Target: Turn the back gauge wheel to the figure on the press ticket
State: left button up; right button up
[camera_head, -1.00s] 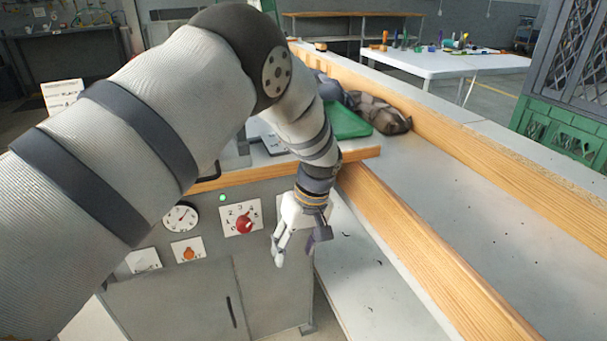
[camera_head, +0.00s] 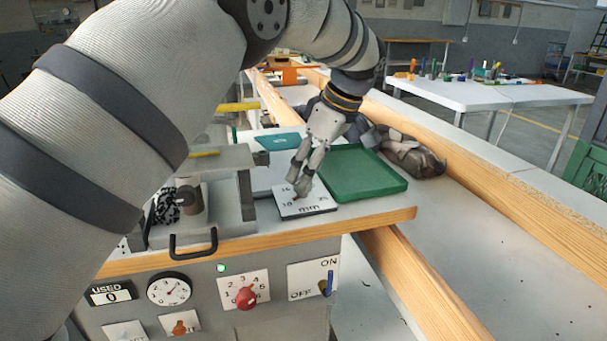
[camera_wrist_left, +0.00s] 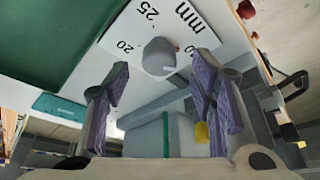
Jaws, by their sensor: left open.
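The back gauge dial plate (camera_head: 308,211) is a white plate marked "mm" with figures, lying on the press bench beside the green tray. In the left wrist view the plate (camera_wrist_left: 195,38) shows 20, 25 and "mm". A grey knob, the gauge wheel (camera_wrist_left: 158,56), stands on it; I cannot tell its setting. My left gripper (camera_head: 298,187) points down over the plate, covering the wheel in the head view. In the left wrist view its purple-padded fingers (camera_wrist_left: 162,82) are open, with the wheel between and beyond them; contact is unclear. I see no press ticket now.
The green tray (camera_head: 360,172) lies just right of the plate. The press frame (camera_head: 245,180) stands to its left. The front panel holds a red selector knob (camera_head: 246,298), a gauge (camera_head: 169,290) and an ON/OFF switch (camera_head: 325,284). A dark bundle (camera_head: 412,157) lies behind the tray.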

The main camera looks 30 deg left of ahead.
pick_arm(q)
jog(key=shift+x, duration=1.35)
jog(key=c, duration=1.1)
jog(key=shift+c, duration=0.2)
pick_arm(e)
jog(key=shift+w+r, duration=0.1)
jog(key=shift+w, duration=0.05)
